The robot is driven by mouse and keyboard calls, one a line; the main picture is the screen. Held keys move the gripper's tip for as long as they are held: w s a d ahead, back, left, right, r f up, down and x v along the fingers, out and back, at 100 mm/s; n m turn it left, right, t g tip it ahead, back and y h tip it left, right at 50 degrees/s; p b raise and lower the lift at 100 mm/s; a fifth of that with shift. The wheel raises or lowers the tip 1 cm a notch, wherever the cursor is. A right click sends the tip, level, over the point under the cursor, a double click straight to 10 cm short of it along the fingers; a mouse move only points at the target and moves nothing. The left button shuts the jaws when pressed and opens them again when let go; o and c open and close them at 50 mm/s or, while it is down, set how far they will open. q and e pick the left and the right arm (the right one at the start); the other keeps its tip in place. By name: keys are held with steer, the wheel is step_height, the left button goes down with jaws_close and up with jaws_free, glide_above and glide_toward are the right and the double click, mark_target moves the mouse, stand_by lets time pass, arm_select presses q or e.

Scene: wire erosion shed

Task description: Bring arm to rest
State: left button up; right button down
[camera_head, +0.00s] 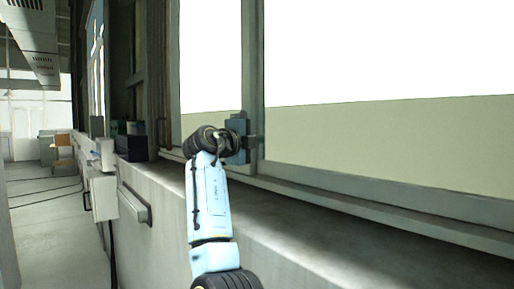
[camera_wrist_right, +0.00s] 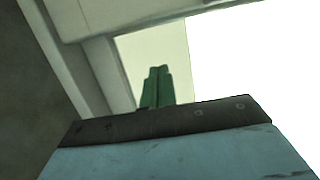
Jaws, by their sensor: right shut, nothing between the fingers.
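My right arm (camera_head: 210,200) reaches up from the bottom of the head view, over the concrete ledge. Its gripper (camera_head: 249,143) is at the far end, in front of the window's upright frame bar. I cannot tell whether it touches the frame. In the right wrist view, the two green fingers (camera_wrist_right: 157,87) stand side by side, shut, with nothing held between them. They point toward the window. My left gripper is not in view.
The concrete ledge (camera_head: 300,245) runs along the wall under large windows (camera_head: 380,150). Dark boxes (camera_head: 130,148) stand at its far end. A pale wall box (camera_head: 104,197) and a grey rail (camera_head: 135,205) are on the wall's left side. Floor (camera_head: 60,245) at left is mostly open, with cables.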

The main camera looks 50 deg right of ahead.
steer(key=a+b, duration=0.1)
steer(key=a, duration=0.7)
steer(key=shift+a, duration=0.15)
